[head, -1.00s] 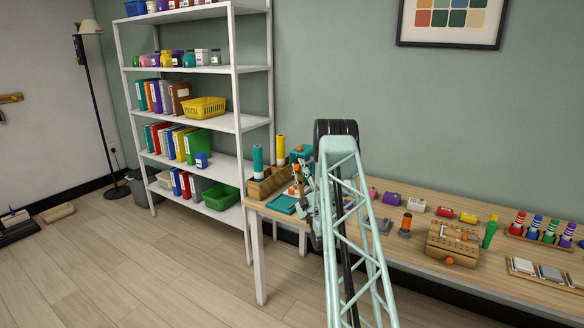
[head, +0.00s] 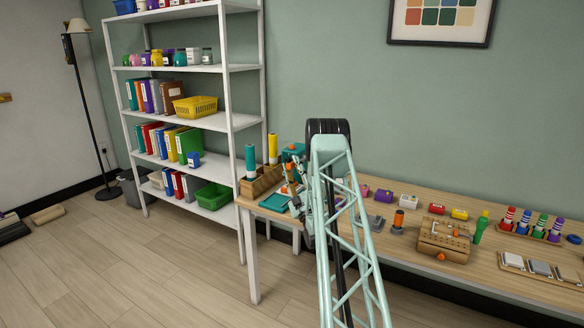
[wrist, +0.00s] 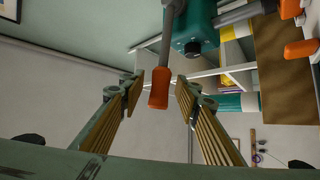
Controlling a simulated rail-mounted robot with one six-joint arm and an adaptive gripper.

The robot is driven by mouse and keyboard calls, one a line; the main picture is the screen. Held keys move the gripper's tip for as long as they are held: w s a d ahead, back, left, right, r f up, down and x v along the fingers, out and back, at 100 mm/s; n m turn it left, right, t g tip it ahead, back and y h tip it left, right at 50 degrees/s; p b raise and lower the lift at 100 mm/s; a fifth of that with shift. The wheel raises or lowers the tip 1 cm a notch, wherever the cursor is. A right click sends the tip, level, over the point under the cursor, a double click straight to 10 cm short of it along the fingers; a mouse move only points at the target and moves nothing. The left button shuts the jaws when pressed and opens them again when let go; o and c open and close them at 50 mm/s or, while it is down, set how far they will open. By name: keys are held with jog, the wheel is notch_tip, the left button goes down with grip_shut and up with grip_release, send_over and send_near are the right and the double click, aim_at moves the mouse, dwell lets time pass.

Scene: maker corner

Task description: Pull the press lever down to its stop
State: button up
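The teal press (head: 294,150) stands at the left end of the workbench, partly hidden behind my arm in the head view. In the wrist view its teal body (wrist: 200,28) is at the top. A grey lever rod runs from there to an orange lever handle (wrist: 159,88). My gripper (wrist: 160,94) is open, with one finger on each side of the handle. A gap shows on both sides, so the fingers are not closed on it. In the head view my gripper (head: 291,180) is small and close to the press, and its fingers are hard to make out.
A wooden holder (head: 258,184) with teal and yellow cylinders stands left of the press. A teal tray (head: 274,203) lies in front. A wooden block (head: 443,240) and a marker rack (head: 530,236) are farther right on the bench. A white shelf (head: 229,120) stands behind left.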

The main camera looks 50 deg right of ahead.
jog(key=shift+r, duration=0.1)
jog(key=shift+r, duration=4.9)
jog(key=shift+c, duration=0.7)
